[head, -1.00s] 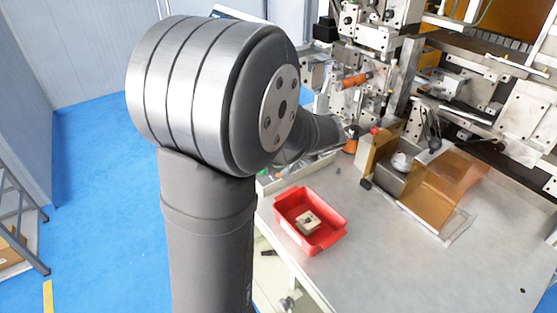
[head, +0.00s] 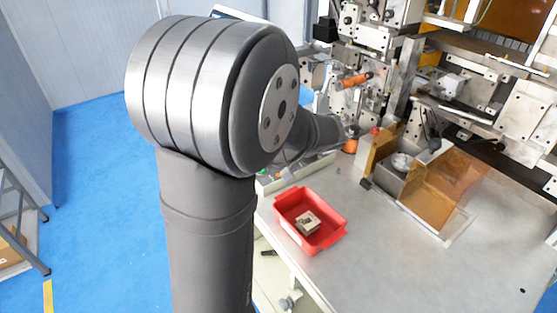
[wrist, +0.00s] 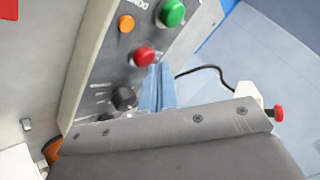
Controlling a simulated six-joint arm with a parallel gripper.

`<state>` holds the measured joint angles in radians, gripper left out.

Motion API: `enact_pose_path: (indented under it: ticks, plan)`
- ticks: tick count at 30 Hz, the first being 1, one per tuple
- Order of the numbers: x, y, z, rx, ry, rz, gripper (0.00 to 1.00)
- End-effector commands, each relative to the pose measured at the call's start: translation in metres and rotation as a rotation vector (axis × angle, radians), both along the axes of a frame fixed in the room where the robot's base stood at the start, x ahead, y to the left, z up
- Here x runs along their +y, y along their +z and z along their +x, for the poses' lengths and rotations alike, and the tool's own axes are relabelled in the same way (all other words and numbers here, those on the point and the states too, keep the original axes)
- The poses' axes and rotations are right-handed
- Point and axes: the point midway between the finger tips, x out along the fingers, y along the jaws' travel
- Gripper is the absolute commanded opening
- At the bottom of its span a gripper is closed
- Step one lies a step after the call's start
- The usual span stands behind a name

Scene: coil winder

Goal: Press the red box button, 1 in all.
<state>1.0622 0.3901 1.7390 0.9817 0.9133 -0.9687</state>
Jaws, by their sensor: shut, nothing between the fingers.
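In the wrist view a grey panel carries a red button (wrist: 143,56), a green button (wrist: 172,12), an orange button (wrist: 127,23) and a black knob (wrist: 124,97). A second red button (wrist: 279,113) sticks out of a small white box (wrist: 249,94) at the right. I cannot tell for certain which is the red box button. My gripper (wrist: 158,74) is shut and empty, its blue-grey fingertips just right of and below the panel's red button in the picture. I cannot tell if they touch. In the head view my gripper is hidden.
A red tray (head: 338,233) with a small beige part (head: 307,223) stands on the grey table (head: 400,275). An amber clear cover (head: 440,190) and a metal box stand beside the winder machine (head: 470,80). A black cable (wrist: 205,70) runs behind the white box. The front right table is mostly clear.

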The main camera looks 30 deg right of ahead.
Motion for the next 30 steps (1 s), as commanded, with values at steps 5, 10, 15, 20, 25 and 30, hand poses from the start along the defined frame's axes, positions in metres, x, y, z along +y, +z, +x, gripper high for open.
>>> enact_pose_path:
  ticks: [5,10,15,20,25,30]
  plan:
    - [0.0,0.009,0.0,0.0,0.001,-0.001,0.0]
    - [0.0,0.009,0.0,0.0,0.0,0.0,0.0]
    - [0.0,0.011,0.0,-0.001,0.0,-0.001,0.0]
    - [0.0,0.025,0.0,-0.002,0.001,-0.003,0.0]
    - [0.0,0.042,0.0,-0.002,-0.001,-0.003,0.0]
    - [0.0,0.056,0.0,-0.001,0.001,-0.002,0.0]
